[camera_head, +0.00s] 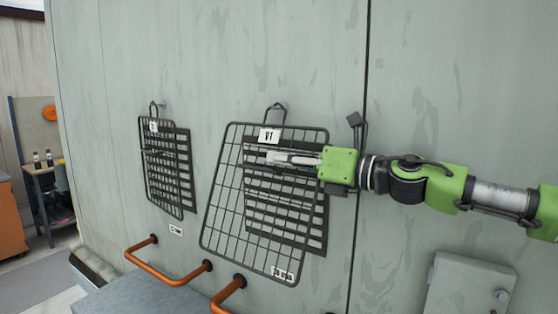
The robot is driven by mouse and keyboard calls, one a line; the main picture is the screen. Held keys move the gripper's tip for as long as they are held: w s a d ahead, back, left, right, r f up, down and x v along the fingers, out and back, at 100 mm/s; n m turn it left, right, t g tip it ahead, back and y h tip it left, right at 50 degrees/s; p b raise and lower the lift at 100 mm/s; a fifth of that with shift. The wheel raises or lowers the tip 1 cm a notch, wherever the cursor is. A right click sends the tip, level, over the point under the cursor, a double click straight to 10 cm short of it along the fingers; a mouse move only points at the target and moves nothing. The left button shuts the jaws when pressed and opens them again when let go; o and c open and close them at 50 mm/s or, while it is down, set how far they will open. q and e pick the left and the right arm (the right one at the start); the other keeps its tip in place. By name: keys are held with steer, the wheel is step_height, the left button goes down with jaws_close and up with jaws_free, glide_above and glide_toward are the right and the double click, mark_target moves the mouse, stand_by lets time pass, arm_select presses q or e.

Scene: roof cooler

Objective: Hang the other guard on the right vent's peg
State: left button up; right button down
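The right guard (222,205) is a black wire grid with a white tag near its top and another at its bottom right corner. It stands in front of the slatted right vent (318,238), tilted, its bottom swung left of the vent. My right gripper (270,158) reaches in from the right, its fingers on the guard's upper bars; it appears shut on the guard. The guard's top loop (276,106) is against the wall above the vent. I cannot make out the right peg or whether the loop is around it. My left gripper is not in view.
Another guard (158,185) hangs at the left vent (187,170), its loop at a small peg (162,104). Orange handrails (170,280) and a grey ledge (150,297) lie below. A grey box (470,285) is at lower right. A dark cable (356,122) runs beside my gripper.

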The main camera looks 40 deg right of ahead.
steer(key=shift+r, duration=0.1)
stand_by(0.3)
steer(key=c, duration=2.2)
jaws_free()
steer(key=shift+a+f, duration=0.1)
steer(key=shift+f, duration=0.1)
steer(key=shift+v, duration=6.05)
